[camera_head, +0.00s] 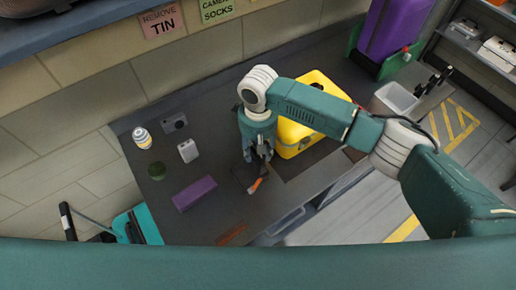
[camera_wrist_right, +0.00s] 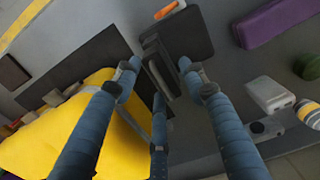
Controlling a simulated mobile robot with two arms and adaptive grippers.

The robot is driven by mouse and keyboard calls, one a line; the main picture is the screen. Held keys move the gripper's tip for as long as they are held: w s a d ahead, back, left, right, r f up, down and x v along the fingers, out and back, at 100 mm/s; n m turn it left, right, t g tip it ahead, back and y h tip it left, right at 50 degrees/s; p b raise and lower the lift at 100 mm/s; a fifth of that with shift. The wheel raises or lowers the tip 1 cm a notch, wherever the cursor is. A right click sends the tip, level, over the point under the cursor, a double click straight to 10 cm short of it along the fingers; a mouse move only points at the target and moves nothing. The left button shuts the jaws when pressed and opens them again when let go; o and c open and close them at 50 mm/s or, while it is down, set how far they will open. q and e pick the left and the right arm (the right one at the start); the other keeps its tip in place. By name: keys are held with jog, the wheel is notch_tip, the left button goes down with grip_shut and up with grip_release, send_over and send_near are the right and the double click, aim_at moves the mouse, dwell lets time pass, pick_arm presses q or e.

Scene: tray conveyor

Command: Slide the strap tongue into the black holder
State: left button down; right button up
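My right gripper (camera_head: 258,152) points down over the dark table, just left of the yellow case. In the right wrist view its fingers (camera_wrist_right: 157,68) are spread apart, with no object clearly held. Between and beyond them is a black upright piece (camera_wrist_right: 160,66), which looks like the holder, on a dark flat plate (camera_wrist_right: 190,38). A small orange piece with a pale end (camera_wrist_right: 170,9), possibly the strap tongue, lies at the plate's far edge. The orange piece also shows in the head view (camera_head: 256,185), below the gripper. Whether any finger touches the holder is unclear. My left gripper is out of view.
The yellow case (camera_head: 318,86) stands close right of the gripper. A purple block (camera_head: 195,193), a white device (camera_head: 188,151), a yellow-and-white can (camera_head: 142,138) and a green round item (camera_head: 156,171) are to the left. A white bin (camera_head: 397,97) is at the right.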

jog(key=shift+r, duration=0.15)
notch_tip(320, 180, up, 12)
dwell(0.6)
jog(key=shift+f, duration=0.2)
